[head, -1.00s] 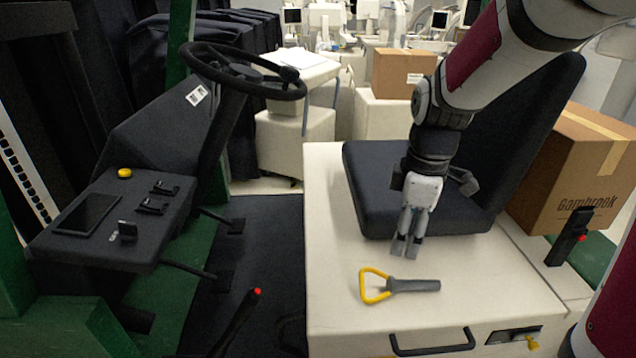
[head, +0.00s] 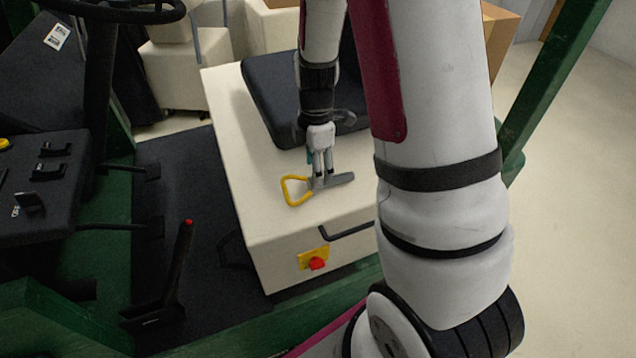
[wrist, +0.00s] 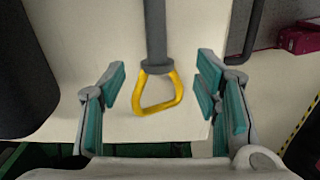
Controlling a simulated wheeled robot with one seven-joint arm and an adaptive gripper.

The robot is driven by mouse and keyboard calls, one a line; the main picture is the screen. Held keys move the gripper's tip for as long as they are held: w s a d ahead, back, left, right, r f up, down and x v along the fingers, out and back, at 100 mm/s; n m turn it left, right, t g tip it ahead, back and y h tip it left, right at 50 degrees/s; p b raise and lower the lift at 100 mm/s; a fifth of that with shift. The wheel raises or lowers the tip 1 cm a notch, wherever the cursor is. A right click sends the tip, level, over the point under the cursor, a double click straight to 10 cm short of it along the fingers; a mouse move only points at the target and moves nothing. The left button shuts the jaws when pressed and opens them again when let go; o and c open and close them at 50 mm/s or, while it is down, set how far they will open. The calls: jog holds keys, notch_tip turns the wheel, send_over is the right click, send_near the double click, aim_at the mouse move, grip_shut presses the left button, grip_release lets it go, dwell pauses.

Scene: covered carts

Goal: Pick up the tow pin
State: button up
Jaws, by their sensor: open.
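The tow pin (head: 335,181) lies on the cream seat box (head: 232,120), a grey shaft with a yellow loop handle (head: 296,190) at its left end in the head view. In the wrist view the yellow handle (wrist: 157,92) shows between the fingers, with the grey shaft (wrist: 155,30) running up the picture. My gripper (head: 322,181) points down at the pin near the collar where handle and shaft meet. Its teal-padded fingers (wrist: 161,92) are spread on both sides of the handle and appear apart from it. Contact with the box top cannot be told.
The black seat (head: 270,95) stands close behind my gripper. A black grab handle (head: 345,230) and a red knob on a yellow plate (head: 314,259) are on the box's front. A black lever with a red tip (head: 183,255) rises at the left. The box top around the pin is clear.

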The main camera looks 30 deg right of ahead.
jog(key=shift+d+f+p, duration=0.2)
jog(key=shift+f+p, duration=0.05)
jog(key=shift+f, duration=1.05)
jog(key=shift+d+f+p, duration=0.15)
jog(key=shift+f+p, duration=0.05)
jog(key=shift+f, duration=1.05)
jog(key=shift+w, duration=0.1)
grip_shut()
